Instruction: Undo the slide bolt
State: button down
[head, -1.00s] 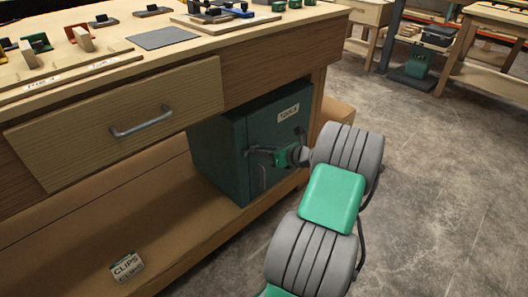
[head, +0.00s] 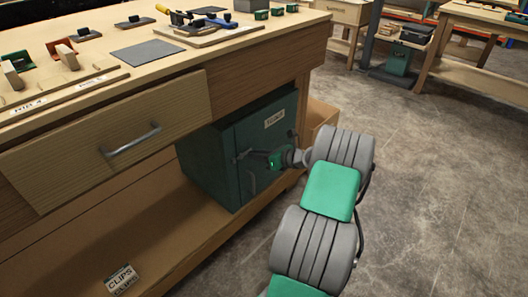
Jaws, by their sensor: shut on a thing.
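A dark green cabinet (head: 225,165) labelled TOOLS stands on the shelf under the workbench, its door facing right. The slide bolt is on the door's front at the left edge; its metal part (head: 241,155) shows as a small grey piece. My gripper (head: 250,154) is at the bolt, shut on it, reaching in from the right. The fingertips are small and dark in this view, and the bolt is partly hidden by them. The door looks closed.
The workbench top (head: 100,75) carries several tools and fixtures. A closed drawer (head: 70,165) with a metal handle is left of the cabinet. A CLIPS box (head: 121,279) lies on the lower shelf. Concrete floor (head: 430,190) is free on the right.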

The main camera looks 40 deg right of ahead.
jog(key=c, duration=1.4)
grip_release()
jog(key=shift+d, duration=0.4)
jog(key=shift+o, duration=0.6)
jog(key=shift+a, duration=0.15)
jog(key=p+v, duration=0.2)
jog(key=v, duration=0.5)
jog(key=shift+s+r+p, duration=0.15)
jog(key=shift+s+p, duration=0.15)
jog(key=shift+p, duration=0.1)
